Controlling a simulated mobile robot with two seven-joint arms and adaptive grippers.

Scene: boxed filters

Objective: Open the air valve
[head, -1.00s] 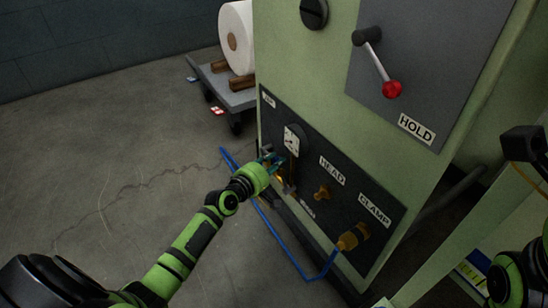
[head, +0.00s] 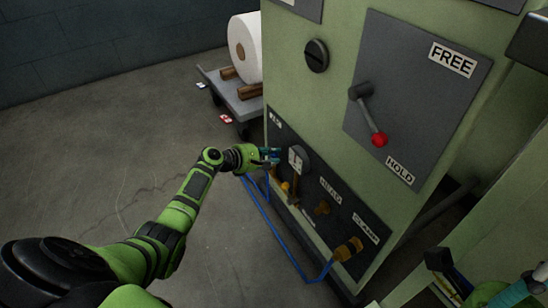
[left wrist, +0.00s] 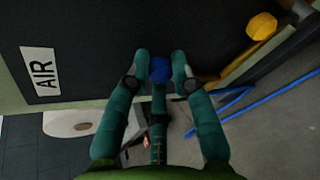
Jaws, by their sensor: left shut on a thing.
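The air valve's blue handle (left wrist: 159,69) sits between my left fingertips in the left wrist view, beside the white AIR label (left wrist: 40,75) on the dark panel. My left gripper (head: 276,156) is shut on this handle at the panel's left end, just left of the round gauge (head: 297,159). The fingers hide part of the handle in the head view. Brass fittings (head: 286,186) show below the gauge.
A blue hose (head: 275,243) runs along the machine's foot. A red-knobbed lever (head: 379,139) points toward HOLD.

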